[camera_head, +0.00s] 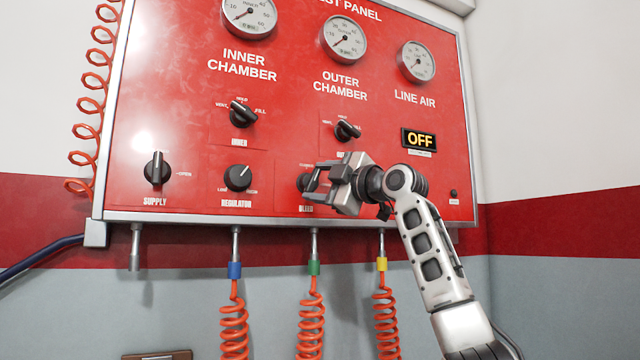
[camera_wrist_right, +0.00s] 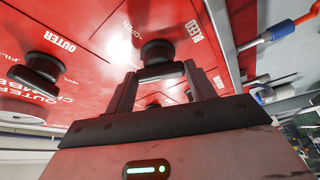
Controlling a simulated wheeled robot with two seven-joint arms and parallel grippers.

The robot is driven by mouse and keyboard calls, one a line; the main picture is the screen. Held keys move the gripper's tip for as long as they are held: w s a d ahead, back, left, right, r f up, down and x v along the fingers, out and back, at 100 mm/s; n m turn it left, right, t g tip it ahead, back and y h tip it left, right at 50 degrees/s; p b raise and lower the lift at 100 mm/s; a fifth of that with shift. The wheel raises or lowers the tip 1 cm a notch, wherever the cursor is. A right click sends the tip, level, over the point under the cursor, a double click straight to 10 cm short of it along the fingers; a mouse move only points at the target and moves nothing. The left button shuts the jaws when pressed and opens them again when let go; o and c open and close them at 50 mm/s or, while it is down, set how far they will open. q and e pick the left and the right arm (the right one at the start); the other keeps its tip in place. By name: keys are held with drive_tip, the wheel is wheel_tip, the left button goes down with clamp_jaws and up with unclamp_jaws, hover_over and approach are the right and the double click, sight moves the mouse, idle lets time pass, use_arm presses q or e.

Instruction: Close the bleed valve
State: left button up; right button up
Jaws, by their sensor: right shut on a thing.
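The bleed valve is a black round knob (camera_head: 302,181) low on the red test panel, above the partly covered BLEED label. My right gripper (camera_head: 313,181) reaches in from the right and hides much of the knob in the head view. In the right wrist view the bleed valve's knob (camera_wrist_right: 157,50) sits between the two fingers of my right gripper (camera_wrist_right: 160,72), which are shut on its grip bar. An OPEN label shows beside it there. The head view does not show clearly where the knob points. My left gripper is not in view.
The red panel (camera_head: 185,60) also carries the supply knob (camera_head: 157,171), regulator knob (camera_head: 238,178), inner knob (camera_head: 242,114) and outer knob (camera_head: 347,130). A lit display (camera_head: 419,140) reads OFF. Coiled orange hoses (camera_head: 311,330) hang below. The wall to the right is clear.

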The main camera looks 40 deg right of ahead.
drive_tip(key=n+g, duration=0.1)
drive_tip(key=n, duration=0.3)
drive_tip(key=shift+r+n+g+y, duration=0.2)
drive_tip(key=shift+n+g+y, duration=0.1)
drive_tip(key=shift+g, duration=0.1)
idle(0.4)
drive_tip(key=o, duration=1)
use_arm(q)
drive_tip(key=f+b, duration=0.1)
drive_tip(key=b, duration=0.1)
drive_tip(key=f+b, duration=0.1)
drive_tip(key=b, duration=0.1)
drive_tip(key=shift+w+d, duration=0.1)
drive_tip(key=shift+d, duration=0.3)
use_arm(e)
drive_tip(key=s, duration=0.5)
drive_tip(key=s+d, duration=0.1)
drive_tip(key=s, duration=1)
drive_tip(key=shift+d, duration=0.2)
